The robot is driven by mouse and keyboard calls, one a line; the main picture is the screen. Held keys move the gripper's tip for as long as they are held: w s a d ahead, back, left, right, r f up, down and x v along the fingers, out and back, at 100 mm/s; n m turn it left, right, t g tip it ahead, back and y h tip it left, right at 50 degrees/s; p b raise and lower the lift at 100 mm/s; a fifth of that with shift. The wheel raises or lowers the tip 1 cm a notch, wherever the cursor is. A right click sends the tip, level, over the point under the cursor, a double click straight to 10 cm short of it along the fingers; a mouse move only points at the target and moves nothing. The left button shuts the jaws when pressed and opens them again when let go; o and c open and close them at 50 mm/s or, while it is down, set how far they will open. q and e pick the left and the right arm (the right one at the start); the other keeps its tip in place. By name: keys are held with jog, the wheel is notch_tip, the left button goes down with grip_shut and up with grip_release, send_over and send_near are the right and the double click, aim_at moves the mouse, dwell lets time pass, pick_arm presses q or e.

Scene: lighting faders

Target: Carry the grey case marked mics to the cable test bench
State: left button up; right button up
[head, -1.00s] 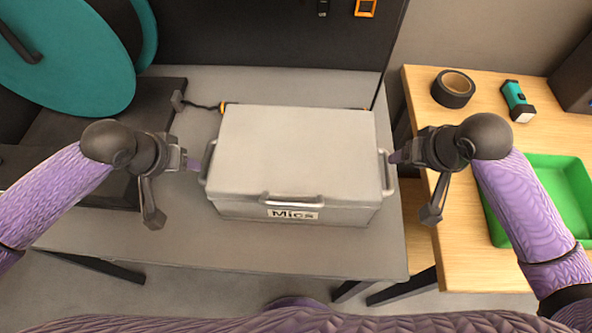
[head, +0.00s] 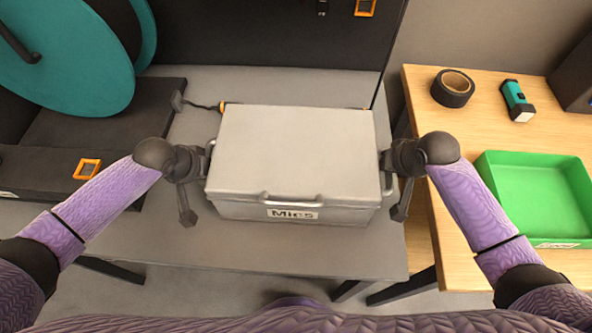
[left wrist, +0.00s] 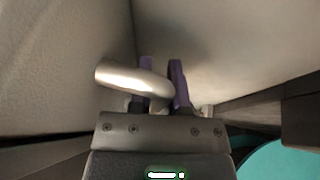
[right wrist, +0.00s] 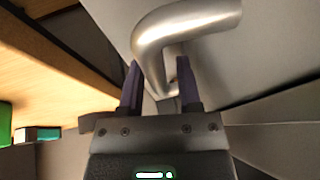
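The grey case (head: 296,150) with a "Mics" label (head: 292,214) sits flat on a grey table (head: 250,255), its lid shut. My left gripper (head: 207,160) is at the handle on the case's left side. In the left wrist view its fingers (left wrist: 162,85) are close together around the metal handle (left wrist: 125,77). My right gripper (head: 385,160) is at the right side handle. In the right wrist view its fingers (right wrist: 160,85) stand apart on either side of the handle (right wrist: 185,25), with gaps showing. No sign readable here names the cable test bench.
A wooden table (head: 425,130) at the right holds black tape (head: 453,88), a teal-and-black device (head: 518,100) and a green tray (head: 530,195). A teal reel (head: 60,60) and dark equipment stand left. A dark panel (head: 270,40) rises behind the case.

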grip_shut()
dwell(1.3)
